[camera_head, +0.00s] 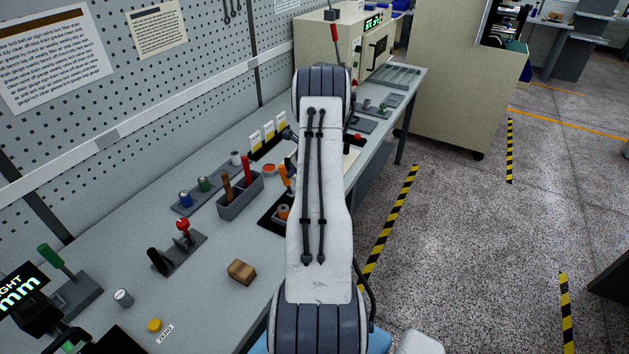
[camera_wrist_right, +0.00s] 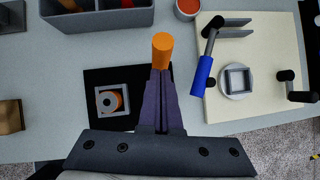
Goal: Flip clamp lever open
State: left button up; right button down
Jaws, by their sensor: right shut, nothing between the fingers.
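My right gripper (camera_wrist_right: 161,76) is shut and empty, pointing up the right wrist view. An orange handle (camera_wrist_right: 162,50) shows right at its fingertips; its lower part is hidden, and I cannot tell whether they touch. The handle also shows tilted in the head view (camera_head: 285,178), left of my right arm. A blue-handled lever (camera_wrist_right: 202,76) with a dark arm stands right of the fingers, apart from them, on a cream plate (camera_wrist_right: 224,112). I cannot tell for certain which is the clamp lever. My left gripper is not in view.
A square grey holder (camera_wrist_right: 122,88) with an orange-and-grey ring sits on a black mat left of the fingers. A grey bin (camera_head: 240,198) holds handles. A red-knobbed lever (camera_head: 182,226) and wooden block (camera_head: 241,271) stand nearer. The pegboard wall (camera_head: 150,85) bounds the bench.

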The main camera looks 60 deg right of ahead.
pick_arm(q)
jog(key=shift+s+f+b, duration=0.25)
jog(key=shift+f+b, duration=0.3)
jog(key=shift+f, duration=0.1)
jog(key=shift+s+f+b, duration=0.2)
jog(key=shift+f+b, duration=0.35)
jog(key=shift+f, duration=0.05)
pick_arm(e)
jog(key=s+f+v, duration=0.1)
jog(key=v, duration=1.1)
jog(key=shift+s, duration=0.3)
jog(key=shift+r, duration=0.1)
